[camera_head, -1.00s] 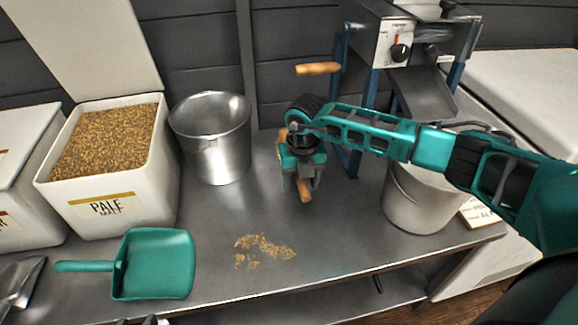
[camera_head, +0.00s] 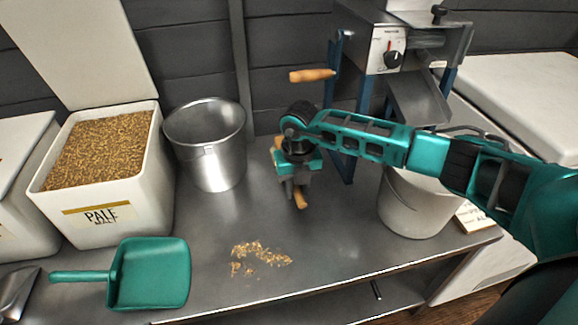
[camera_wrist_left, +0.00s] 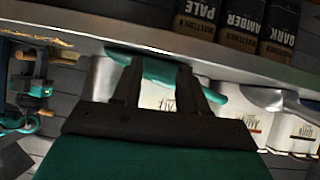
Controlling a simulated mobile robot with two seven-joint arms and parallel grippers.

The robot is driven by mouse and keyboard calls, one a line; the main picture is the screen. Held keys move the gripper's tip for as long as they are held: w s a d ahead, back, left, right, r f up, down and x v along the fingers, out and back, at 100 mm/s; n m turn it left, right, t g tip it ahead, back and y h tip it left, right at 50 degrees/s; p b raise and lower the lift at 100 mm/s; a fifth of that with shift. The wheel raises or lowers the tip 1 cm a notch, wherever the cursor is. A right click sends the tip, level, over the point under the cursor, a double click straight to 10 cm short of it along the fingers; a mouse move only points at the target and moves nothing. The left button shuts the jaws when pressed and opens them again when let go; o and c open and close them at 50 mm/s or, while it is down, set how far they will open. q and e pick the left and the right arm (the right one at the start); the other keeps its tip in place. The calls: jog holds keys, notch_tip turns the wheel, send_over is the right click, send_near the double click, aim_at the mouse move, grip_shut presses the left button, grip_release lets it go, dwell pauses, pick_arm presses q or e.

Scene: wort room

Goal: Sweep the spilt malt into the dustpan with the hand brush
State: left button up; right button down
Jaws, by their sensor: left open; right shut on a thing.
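Spilt malt (camera_head: 260,257) lies in a small loose patch near the front edge of the steel bench (camera_head: 335,240). The teal dustpan (camera_head: 150,275) lies left of it, its handle pointing left. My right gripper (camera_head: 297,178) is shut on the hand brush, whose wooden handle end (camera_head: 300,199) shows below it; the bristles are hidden. It is behind and right of the malt. My left gripper (camera_wrist_left: 157,82) shows only in the left wrist view, open, with the teal dustpan (camera_wrist_left: 150,68) seen between and beyond its fingers. I cannot tell whether they touch.
A white bin of pale malt (camera_head: 105,200) and a steel pot (camera_head: 207,145) stand behind the dustpan. A mill (camera_head: 385,60) stands at the back right, a pale bucket (camera_head: 415,205) below its chute. A metal scoop (camera_head: 15,290) lies far left.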

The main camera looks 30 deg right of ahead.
jog(key=shift+r+p, duration=2.75)
jog(key=shift+r, duration=0.35)
jog(key=shift+f, duration=0.1)
jog(key=c, duration=1.4)
grip_release()
jog(key=shift+c, duration=0.2)
grip_shut()
